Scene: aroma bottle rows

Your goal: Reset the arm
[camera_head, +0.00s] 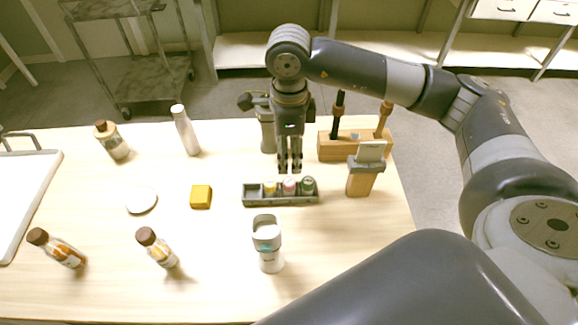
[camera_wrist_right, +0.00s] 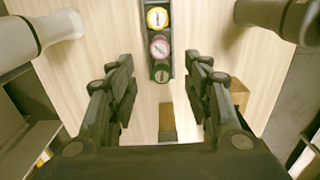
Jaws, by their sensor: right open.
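My right arm reaches in from the right in the head view, and its gripper (camera_head: 289,165) points down above the table, just behind the bottle rack. In the right wrist view the two fingers of this gripper (camera_wrist_right: 163,95) stand apart with nothing between them. The grey rack (camera_head: 253,201) holds a yellow-capped bottle (camera_head: 270,188), a pink-capped bottle (camera_head: 289,187) and a green-capped bottle (camera_head: 308,185); its left part is empty. The same yellow (camera_wrist_right: 157,17), pink (camera_wrist_right: 160,46) and green (camera_wrist_right: 162,74) caps show beyond the fingers in the wrist view. My left gripper is not in view.
A wooden block with dark tools (camera_head: 335,150), a wooden holder (camera_head: 361,183) and a grey container (camera_head: 266,132) stand near the rack. A white cup-like item (camera_head: 268,245) is in front. Several bottles, a yellow block (camera_head: 201,197) and a white disc (camera_head: 141,200) are left.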

